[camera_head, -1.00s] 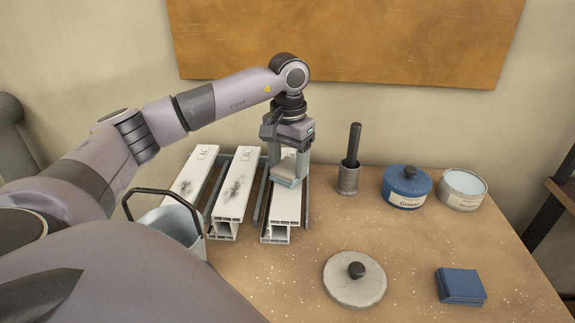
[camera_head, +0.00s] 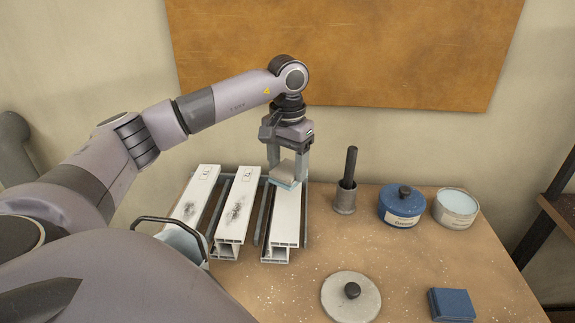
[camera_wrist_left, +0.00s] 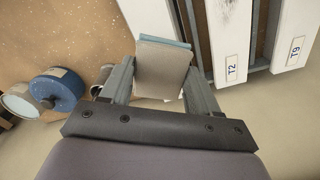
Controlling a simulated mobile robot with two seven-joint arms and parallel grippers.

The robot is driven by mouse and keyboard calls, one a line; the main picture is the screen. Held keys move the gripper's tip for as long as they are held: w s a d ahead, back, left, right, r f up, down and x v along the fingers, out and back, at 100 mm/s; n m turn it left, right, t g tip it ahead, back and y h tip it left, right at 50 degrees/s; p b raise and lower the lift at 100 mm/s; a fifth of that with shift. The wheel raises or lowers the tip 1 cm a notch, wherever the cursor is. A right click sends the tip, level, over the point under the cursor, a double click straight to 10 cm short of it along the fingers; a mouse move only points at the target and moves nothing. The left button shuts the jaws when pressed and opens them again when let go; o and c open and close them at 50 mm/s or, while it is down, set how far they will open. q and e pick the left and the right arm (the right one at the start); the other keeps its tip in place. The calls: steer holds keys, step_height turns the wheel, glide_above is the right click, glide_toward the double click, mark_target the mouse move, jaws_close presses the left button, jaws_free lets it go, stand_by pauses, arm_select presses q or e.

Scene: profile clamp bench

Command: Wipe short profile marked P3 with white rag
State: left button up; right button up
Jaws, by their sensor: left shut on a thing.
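My left gripper (camera_head: 286,172) is shut on a pale grey-white pad (camera_head: 285,167) with a light blue underside. The pad, also in the wrist view (camera_wrist_left: 162,65), is at the top face of the right-hand white profile (camera_head: 284,218); I cannot tell whether it touches. No mark shows on that profile. The middle profile (camera_head: 236,210) and left profile (camera_head: 195,197) carry black smudges. Their labels read T2 (camera_wrist_left: 231,68) and T9 (camera_wrist_left: 296,50) in the wrist view. No P3 mark shows. My right gripper is not in view.
A pestle-like tool in a grey cup (camera_head: 345,200), a blue tin (camera_head: 402,208) and an open tin (camera_head: 455,209) stand at right. A round lid (camera_head: 350,299) and blue pads (camera_head: 452,305) lie in front. A bucket (camera_head: 183,243) is at left, partly hidden by my arm.

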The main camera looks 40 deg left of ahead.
arm_select(q)
steer(key=shift+r, duration=0.4)
steer(key=shift+r+p, duration=0.5)
steer(key=shift+r, duration=1)
